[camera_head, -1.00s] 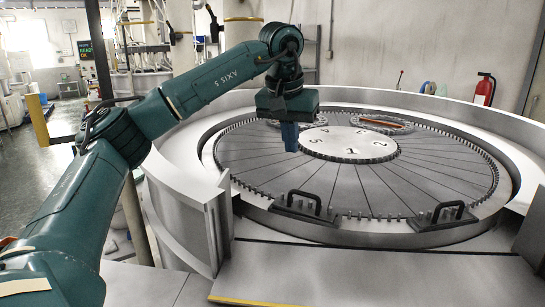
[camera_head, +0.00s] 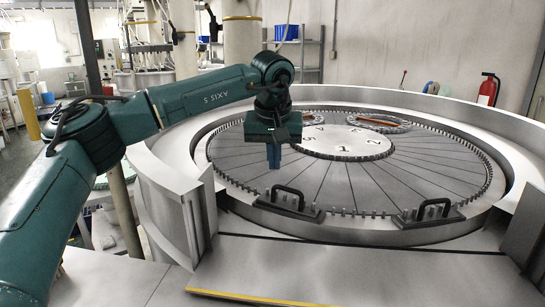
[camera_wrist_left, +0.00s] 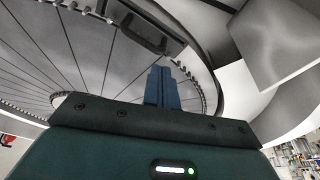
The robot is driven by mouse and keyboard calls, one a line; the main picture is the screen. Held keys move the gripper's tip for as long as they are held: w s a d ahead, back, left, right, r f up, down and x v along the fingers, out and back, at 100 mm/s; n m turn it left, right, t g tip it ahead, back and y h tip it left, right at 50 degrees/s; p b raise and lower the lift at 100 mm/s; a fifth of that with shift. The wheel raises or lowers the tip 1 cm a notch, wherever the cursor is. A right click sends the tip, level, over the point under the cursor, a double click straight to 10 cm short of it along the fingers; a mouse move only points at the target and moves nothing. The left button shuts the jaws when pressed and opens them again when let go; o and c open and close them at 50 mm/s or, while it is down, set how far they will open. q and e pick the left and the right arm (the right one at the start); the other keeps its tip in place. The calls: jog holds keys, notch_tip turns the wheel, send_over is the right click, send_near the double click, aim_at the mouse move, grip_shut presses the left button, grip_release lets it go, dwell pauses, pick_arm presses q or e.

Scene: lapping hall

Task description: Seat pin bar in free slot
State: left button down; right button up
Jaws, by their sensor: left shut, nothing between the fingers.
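Two dark pin bars with black loop handles sit at the front edge of the round lapping plate (camera_head: 330,184). The left pin bar (camera_head: 306,212) is front of centre, and the right pin bar (camera_head: 410,219) is further right along the rim. I cannot tell from here how either is seated, and I cannot make out a free slot. My left gripper (camera_head: 274,166) points down over the plate, behind and slightly left of the left bar, apart from it. Its blue fingers are shut and empty. In the left wrist view the fingers (camera_wrist_left: 162,88) stand before a bar with handle (camera_wrist_left: 135,24). My right gripper is not in view.
A ring of upright pins surrounds the plate. Toothed carriers, one holding an orange-brown piece (camera_head: 379,123), lie at the back around the numbered centre disc (camera_head: 345,142). A raised metal rim (camera_head: 475,128) encloses the machine. The front metal deck (camera_head: 350,268) is clear.

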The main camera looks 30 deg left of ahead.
pick_arm(q)
jog(key=b, duration=0.3)
send_over(274, 204)
notch_tip(274, 204, down, 4)
jog(key=shift+d+f, duration=0.1)
jog(key=shift+w+f, duration=0.1)
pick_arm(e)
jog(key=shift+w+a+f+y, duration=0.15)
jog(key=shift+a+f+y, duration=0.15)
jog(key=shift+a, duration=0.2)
pick_arm(q)
jog(key=shift+f, duration=0.2)
jog(key=shift+f, duration=0.1)
